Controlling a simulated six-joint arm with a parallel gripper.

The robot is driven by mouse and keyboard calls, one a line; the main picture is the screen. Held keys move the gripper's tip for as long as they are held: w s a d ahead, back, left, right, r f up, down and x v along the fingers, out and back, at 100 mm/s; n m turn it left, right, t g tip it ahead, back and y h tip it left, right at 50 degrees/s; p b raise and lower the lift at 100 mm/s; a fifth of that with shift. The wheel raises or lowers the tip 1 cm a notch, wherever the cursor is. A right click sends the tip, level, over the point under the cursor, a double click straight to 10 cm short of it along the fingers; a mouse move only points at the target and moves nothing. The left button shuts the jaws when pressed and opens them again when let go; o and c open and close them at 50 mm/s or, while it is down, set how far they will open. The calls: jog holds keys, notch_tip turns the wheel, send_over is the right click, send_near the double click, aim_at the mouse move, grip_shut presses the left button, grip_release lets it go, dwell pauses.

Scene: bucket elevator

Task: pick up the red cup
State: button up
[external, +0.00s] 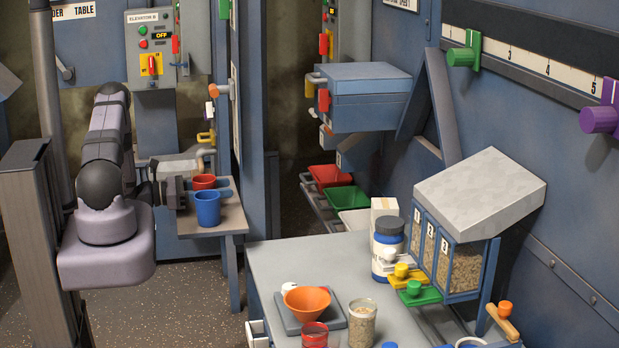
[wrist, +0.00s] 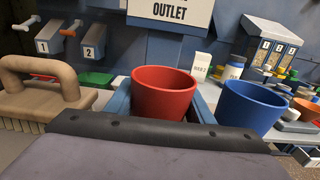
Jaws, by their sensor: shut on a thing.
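The side table (external: 226,219) is narrow. A tan-handled tool (wrist: 45,88) is left of the red cup in the wrist view. A larger grey bench (external: 310,262) at right holds an orange bowl (external: 307,302), jars and a bottle. A blue wall post (external: 238,150) stands close behind the cups.

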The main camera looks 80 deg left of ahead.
jog(key=shift+r+b, duration=0.7)
jog(key=shift+r, duration=4.2)
